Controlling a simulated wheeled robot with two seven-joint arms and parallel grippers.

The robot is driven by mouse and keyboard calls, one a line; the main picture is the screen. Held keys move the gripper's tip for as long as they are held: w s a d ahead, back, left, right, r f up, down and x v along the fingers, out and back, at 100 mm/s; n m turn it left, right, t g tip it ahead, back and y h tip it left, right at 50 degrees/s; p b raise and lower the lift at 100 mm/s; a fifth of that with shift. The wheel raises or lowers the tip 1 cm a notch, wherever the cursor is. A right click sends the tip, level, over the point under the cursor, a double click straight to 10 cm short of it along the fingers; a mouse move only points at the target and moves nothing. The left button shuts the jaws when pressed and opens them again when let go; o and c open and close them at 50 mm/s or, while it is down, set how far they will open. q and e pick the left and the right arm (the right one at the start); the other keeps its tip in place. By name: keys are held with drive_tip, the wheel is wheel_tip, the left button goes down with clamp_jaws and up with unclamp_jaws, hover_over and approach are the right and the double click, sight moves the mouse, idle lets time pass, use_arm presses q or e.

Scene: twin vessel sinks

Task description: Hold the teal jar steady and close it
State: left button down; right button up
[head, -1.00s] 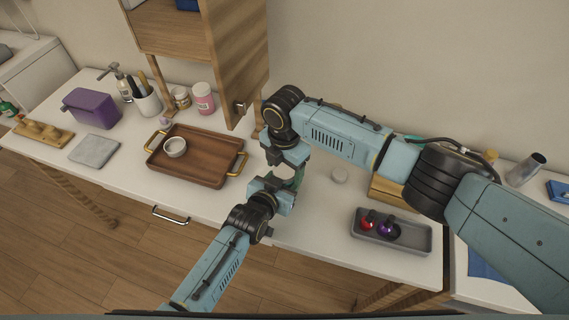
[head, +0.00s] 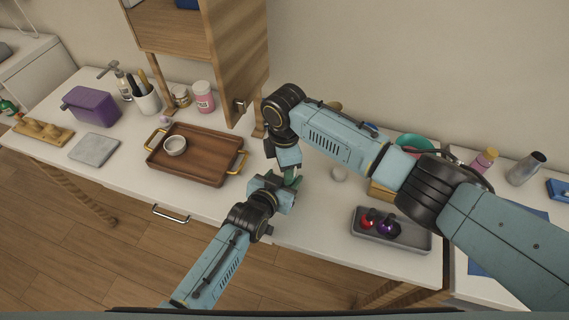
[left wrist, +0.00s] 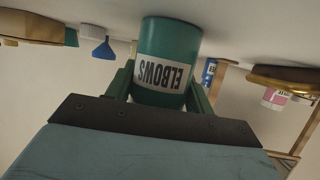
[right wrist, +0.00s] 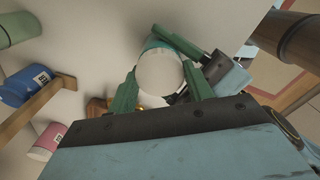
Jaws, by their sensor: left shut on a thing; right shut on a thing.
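The teal jar (left wrist: 166,58), labelled "ELBOWS", is between the fingers of my left gripper (left wrist: 160,88), which is shut on it. The label is upside down in the left wrist view. In the head view the jar is mostly hidden between my left gripper (head: 284,188) and my right gripper (head: 290,168), which is above it. In the right wrist view a round white lid (right wrist: 160,76) lies between the fingers of my right gripper (right wrist: 162,82), shut on it. Teal shows past the lid's edge. I cannot tell whether the lid is fully seated.
A brown tray (head: 212,178) with a small white bowl (head: 175,146) stands to the left. A grey tray (head: 408,238) with a red and a purple item is at the right. The front counter strip is mostly clear.

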drive_tip(key=o, duration=1.1)
drive_tip(key=shift+r, duration=2.25)
drive_tip(key=shift+r, duration=0.1)
drive_tip(key=shift+c, duration=0.3)
drive_tip(key=shift+w+a+r+n, duration=0.1)
drive_tip(key=shift+r+n, duration=0.25)
drive_tip(key=shift+n, duration=0.25)
drive_tip(key=shift+w+a+r+n, duration=0.1)
drive_tip(key=shift+r+n, duration=0.25)
drive_tip(key=shift+n, duration=0.25)
drive_tip(key=shift+r+n, duration=0.4)
drive_tip(key=shift+n, duration=0.3)
drive_tip(key=n, duration=0.1)
drive_tip(key=r+n, duration=0.1)
drive_tip(key=n, duration=0.1)
drive_tip(key=shift+s+d, duration=0.2)
